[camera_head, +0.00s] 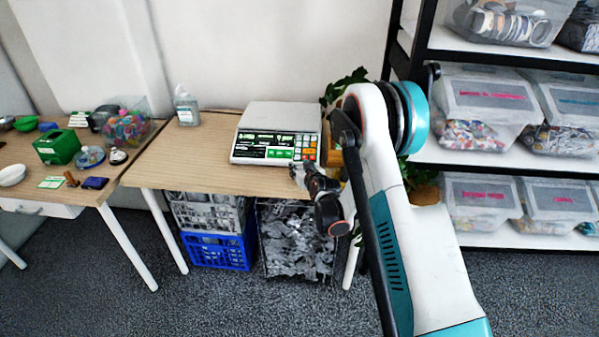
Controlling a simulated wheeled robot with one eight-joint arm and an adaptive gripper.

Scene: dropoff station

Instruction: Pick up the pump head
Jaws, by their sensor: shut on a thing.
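My gripper (299,171) is at the front edge of the right-hand table, just in front of the white scale. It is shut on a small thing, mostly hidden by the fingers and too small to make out. I cannot tell whether this is the pump head. No other pump head shows clearly. A clear bottle (186,108) stands upright at the back left of the same table, well apart from my gripper; its top is too small to make out.
The scale (276,133) with its keypad is close behind my gripper. A plant (343,84) and a shelf of clear bins (485,97) stand at the right. Crates (217,250) are under the table. The left table holds a green box (57,147). The right table's left part is clear.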

